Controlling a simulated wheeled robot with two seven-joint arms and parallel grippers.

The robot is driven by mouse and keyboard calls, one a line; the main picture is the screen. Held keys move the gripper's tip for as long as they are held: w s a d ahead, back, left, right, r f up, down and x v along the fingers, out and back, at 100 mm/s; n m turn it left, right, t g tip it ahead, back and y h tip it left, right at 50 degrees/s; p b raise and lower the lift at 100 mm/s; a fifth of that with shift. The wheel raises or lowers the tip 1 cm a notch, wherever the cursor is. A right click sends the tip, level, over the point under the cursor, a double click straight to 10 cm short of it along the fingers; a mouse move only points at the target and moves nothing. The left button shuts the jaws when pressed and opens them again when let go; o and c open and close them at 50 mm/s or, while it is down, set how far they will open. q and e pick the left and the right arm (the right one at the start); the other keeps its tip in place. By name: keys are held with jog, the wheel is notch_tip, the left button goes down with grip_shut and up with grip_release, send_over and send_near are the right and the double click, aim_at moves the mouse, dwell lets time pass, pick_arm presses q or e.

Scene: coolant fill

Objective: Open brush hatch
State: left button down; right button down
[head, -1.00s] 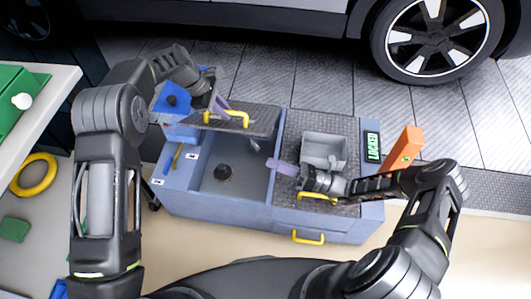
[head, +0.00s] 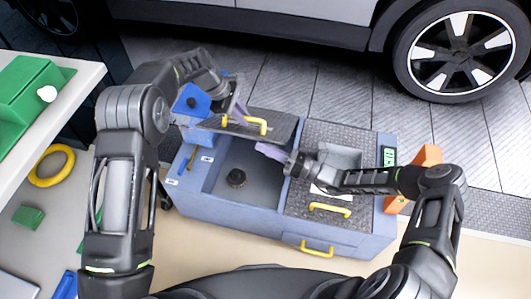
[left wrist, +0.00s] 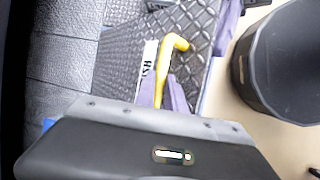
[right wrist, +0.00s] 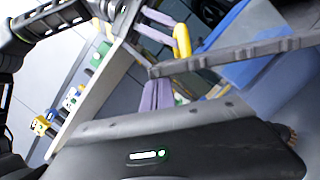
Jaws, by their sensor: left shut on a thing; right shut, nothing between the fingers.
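The brush hatch (head: 283,126) is a dark tread-plate lid with a yellow handle (head: 257,126); it stands raised at the back of the blue cabinet's open left compartment. My left gripper (head: 240,113) is shut on this handle, which also shows between its purple fingers in the left wrist view (left wrist: 171,62). My right gripper (head: 268,150) is shut and empty, just in front of the lid's right part. In the right wrist view, the lid edge (right wrist: 235,54) passes close above its fingers (right wrist: 160,95); contact cannot be told.
The cabinet's right side has a closed tread-plate cover (head: 297,204) with a yellow handle (head: 330,209) and a grey tray (head: 340,157), partly behind my right arm. A green display (head: 388,157) and orange object (head: 428,154) are at right. A car stands behind.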

aim_at(268, 139)
pick_arm(q)
jog(key=shift+w+a+f, duration=0.1)
jog(key=shift+w+a, duration=0.05)
jog(key=shift+a, duration=0.05)
